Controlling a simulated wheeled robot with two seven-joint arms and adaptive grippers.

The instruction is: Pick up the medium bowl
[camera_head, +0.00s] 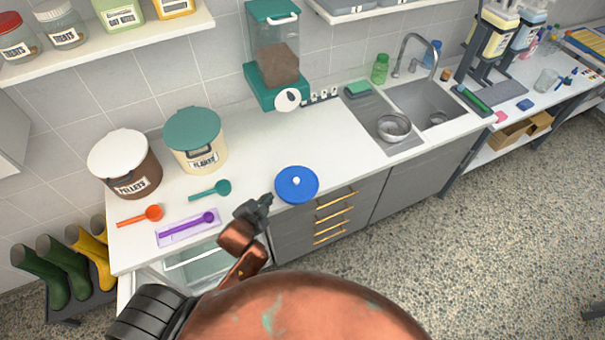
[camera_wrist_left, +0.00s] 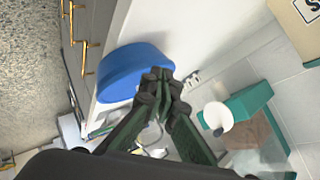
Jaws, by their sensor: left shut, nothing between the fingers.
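A steel bowl (camera_head: 393,127) sits on the drainboard left of the sink basin. A smaller round metal thing (camera_head: 438,118) is inside the basin; I cannot tell whether it is a bowl. A round blue dish or lid (camera_head: 297,184) with a small white centre lies near the counter's front edge; its blue side fills the upper middle of the left wrist view (camera_wrist_left: 130,70). My left gripper (camera_head: 266,200) is shut and empty, just left of the blue thing; its fingertips (camera_wrist_left: 160,76) overlap that thing's edge in the wrist view, and contact is unclear. My right gripper is not in view.
A teal scoop (camera_head: 212,190), a purple scoop (camera_head: 190,224) on a tray and an orange scoop (camera_head: 142,215) lie left of my gripper. Lidded tubs (camera_head: 196,140) and a teal dispenser (camera_head: 275,60) stand behind. The counter between blue thing and sink is clear.

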